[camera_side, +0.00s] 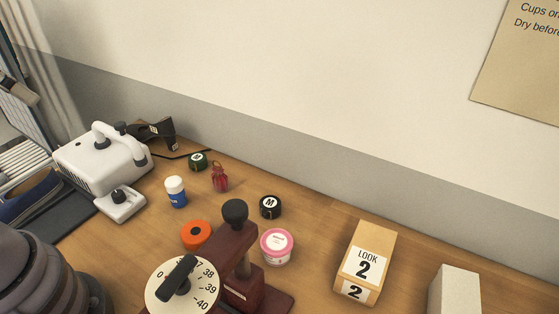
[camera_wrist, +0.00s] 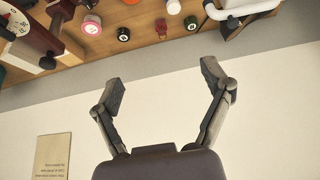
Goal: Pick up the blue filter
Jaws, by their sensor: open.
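I cannot make out a thing that is plainly a blue filter in either view. The one small blue object on the table is a blue bottle (camera_side: 176,197) with a white cap, standing upright left of the middle. Its white cap shows at the top edge of the wrist view (camera_wrist: 173,6). My gripper (camera_wrist: 165,86) is open and empty, its two fingers wide apart. It is seen against the wall, apart from the table things. I cannot pick out my gripper in the side view.
Near the bottle are a red bottle (camera_side: 220,180), dark green tub (camera_side: 198,162), black tub (camera_side: 270,207), orange roll (camera_side: 195,235) and pink tub (camera_side: 277,248). A white machine (camera_side: 100,165), dial stand (camera_side: 182,285) and LOOK 2 box (camera_side: 366,262) stand around. Bare table shows between.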

